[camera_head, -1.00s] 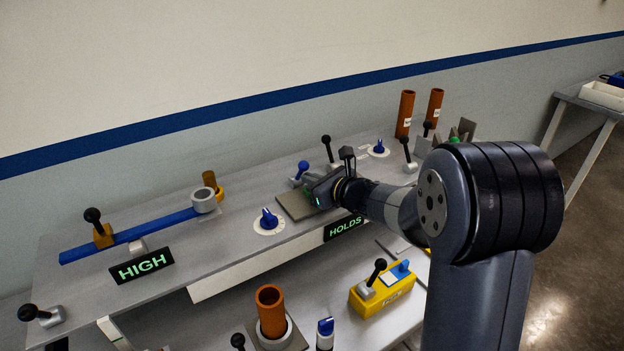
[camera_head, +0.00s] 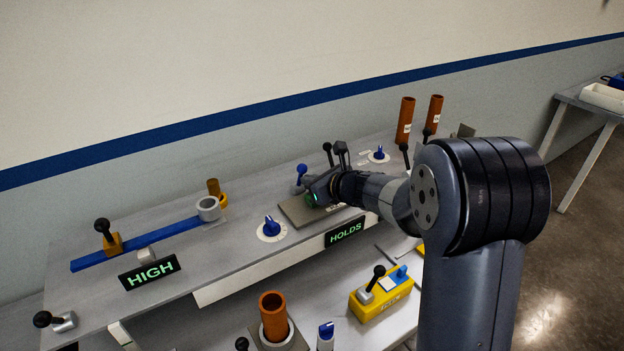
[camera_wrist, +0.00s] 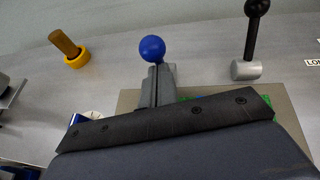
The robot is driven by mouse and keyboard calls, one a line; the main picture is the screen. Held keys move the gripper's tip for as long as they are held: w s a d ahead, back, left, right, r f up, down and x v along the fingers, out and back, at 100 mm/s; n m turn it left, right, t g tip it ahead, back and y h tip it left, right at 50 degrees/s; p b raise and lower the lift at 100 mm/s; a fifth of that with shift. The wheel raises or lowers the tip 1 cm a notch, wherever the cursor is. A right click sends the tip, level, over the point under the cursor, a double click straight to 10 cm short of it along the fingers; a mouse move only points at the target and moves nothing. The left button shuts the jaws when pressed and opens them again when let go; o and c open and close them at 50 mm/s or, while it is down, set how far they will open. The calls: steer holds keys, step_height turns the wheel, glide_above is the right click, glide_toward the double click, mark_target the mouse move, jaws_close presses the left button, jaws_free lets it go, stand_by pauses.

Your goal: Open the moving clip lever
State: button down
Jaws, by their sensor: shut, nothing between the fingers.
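Several levers are in view, and no label shows which one is the moving clip lever. A blue-ball lever (camera_head: 302,169) stands at the back of the upper shelf, directly beyond my gripper (camera_head: 307,187). In the wrist view, its blue ball (camera_wrist: 152,48) shows just past the grey fingertips (camera_wrist: 160,72). My gripper is shut and empty; whether it touches this lever I cannot tell. A black-ball lever (camera_wrist: 250,35) on a grey base stands to the right of it. Another black-knob lever (camera_head: 103,228) rises from an orange block on a blue rail (camera_head: 140,232) at left.
A grey plate (camera_head: 292,209) lies under my gripper. A blue dial (camera_head: 271,227) is left of it. A HIGH sign (camera_head: 149,271) and HOLDS sign (camera_head: 345,232) line the front edge. A yellow block (camera_head: 385,299) with a lever is below. Brown tubes (camera_head: 404,122) stand behind.

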mark_target(303, 166)
steer(key=shift+w+a+r+b, duration=0.2)
steer(key=shift+w+a+r, duration=0.35)
steer(key=shift+w, duration=0.25)
steer(key=shift+w+a+r+b, duration=0.15)
steer(key=shift+w+a+r, duration=0.4)
steer(key=shift+w, duration=0.25)
steer(key=shift+w+a, duration=0.4)
steer(key=shift+w, duration=0.2)
steer(key=shift+w+a+r, duration=0.1)
steer(key=shift+r, duration=0.05)
steer(key=shift+w+a+r, duration=0.1)
steer(key=shift+w+r, duration=0.05)
